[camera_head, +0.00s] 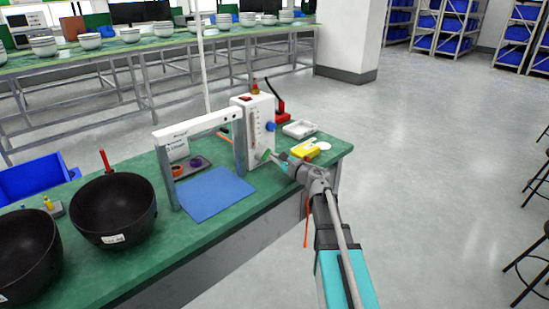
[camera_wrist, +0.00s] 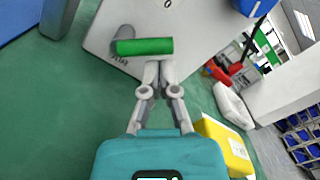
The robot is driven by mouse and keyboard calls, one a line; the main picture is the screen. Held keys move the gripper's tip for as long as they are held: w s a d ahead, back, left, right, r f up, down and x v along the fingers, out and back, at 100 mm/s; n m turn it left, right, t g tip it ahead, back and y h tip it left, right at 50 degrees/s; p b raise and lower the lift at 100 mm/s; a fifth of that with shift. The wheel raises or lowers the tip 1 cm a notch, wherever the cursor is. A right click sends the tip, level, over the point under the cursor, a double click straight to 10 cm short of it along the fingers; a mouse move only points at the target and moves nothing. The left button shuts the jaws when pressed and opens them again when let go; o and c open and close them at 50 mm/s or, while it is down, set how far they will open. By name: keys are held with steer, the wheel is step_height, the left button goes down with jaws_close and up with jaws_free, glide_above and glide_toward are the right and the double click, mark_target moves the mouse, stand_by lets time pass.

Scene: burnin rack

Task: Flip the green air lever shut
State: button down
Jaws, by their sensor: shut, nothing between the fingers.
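The green air lever (camera_wrist: 145,46) sits low on the front of a white instrument box (camera_wrist: 115,18). In the wrist view it lies across the picture, just beyond my fingertips. My gripper (camera_wrist: 158,66) is shut and empty, with its fingertips at or very near the lever's lower edge; I cannot tell whether they touch. In the head view the lever (camera_head: 263,154) shows as a small green spot at the base of the box (camera_head: 257,125), and my gripper (camera_head: 277,157) reaches it from the right.
A yellow box (camera_head: 304,150) and a white tray (camera_head: 299,129) stand right of the instrument. A white frame (camera_head: 240,150) over a blue mat (camera_head: 212,193) stands left. Black bowls (camera_head: 113,206) are further left. A blue knob (camera_head: 270,126) sticks out above the lever.

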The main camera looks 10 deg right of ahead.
steer(key=shift+s+a+r+p, duration=0.15)
steer(key=shift+a+r+p, duration=0.1)
steer(key=shift+r+p, duration=0.55)
stand_by(0.8)
steer(key=shift+a+r, duration=0.1)
steer(key=shift+s+a+r+p, duration=0.2)
steer(key=shift+a+r+p, duration=0.1)
steer(key=shift+r+p, duration=0.1)
steer(key=shift+s+a, duration=0.1)
steer(key=shift+a, duration=0.05)
steer(key=shift+s, duration=0.1)
stand_by(0.6)
